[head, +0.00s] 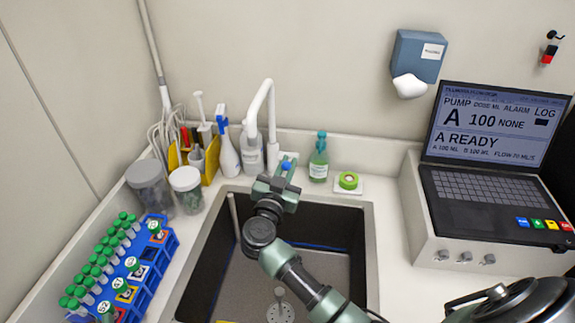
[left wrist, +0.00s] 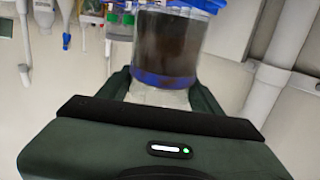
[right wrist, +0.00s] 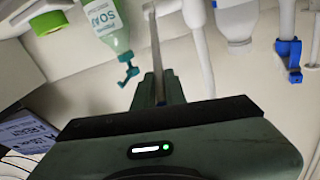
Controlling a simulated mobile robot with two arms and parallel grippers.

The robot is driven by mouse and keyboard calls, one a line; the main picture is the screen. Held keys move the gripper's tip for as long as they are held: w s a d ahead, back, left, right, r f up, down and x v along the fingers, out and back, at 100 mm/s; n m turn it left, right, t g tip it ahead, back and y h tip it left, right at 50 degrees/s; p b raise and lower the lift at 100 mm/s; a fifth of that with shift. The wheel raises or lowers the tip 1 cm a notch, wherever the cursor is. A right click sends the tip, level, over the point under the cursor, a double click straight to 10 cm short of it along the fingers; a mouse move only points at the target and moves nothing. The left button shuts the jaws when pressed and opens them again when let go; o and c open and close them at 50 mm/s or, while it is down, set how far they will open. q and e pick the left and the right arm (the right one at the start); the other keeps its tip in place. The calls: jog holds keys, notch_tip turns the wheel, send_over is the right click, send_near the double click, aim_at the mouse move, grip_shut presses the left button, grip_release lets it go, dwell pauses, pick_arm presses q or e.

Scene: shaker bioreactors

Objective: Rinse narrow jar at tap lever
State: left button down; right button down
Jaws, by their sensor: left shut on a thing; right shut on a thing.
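The narrow jar (left wrist: 168,45) fills the upper middle of the left wrist view. It is clear, with dark contents and blue at its upper edge and lower end. My left gripper (left wrist: 178,88) is shut on it, a finger on either side. The jar and left gripper are outside the head view. My right gripper (head: 285,178) is at the base of the white tap (head: 268,100), behind the sink. In the right wrist view its fingers (right wrist: 160,88) are shut on the thin grey tap lever (right wrist: 154,45). The lever is mostly hidden in the head view.
The sink (head: 205,245) lies open below the tap. A spray bottle (head: 227,150), soap bottle (head: 319,158) and green tape roll (head: 348,181) stand behind it. Two lidded jars (head: 186,190) and a blue tube rack (head: 160,262) are left. A pump console (head: 480,195) stands right.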

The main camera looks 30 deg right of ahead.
pick_arm(q)
jog(key=shift+f+b, duration=0.5)
jog(key=shift+f, duration=0.15)
pick_arm(e)
jog(key=shift+s+a+f+t+h, duration=0.15)
jog(key=shift+f+t+h, duration=0.1)
jog(key=shift+f, duration=0.15)
jog(key=shift+s+a+f+t+h, duration=0.15)
jog(key=shift+f+t+h, duration=0.1)
jog(key=shift+f, duration=0.1)
jog(key=c, duration=1.5)
grip_release()
jog(key=shift+s, duration=0.1)
pick_arm(q)
jog(key=shift+s, duration=0.15)
pick_arm(e)
jog(key=shift+s, duration=0.1)
jog(key=shift+a+f, duration=0.1)
jog(key=shift+a, duration=0.05)
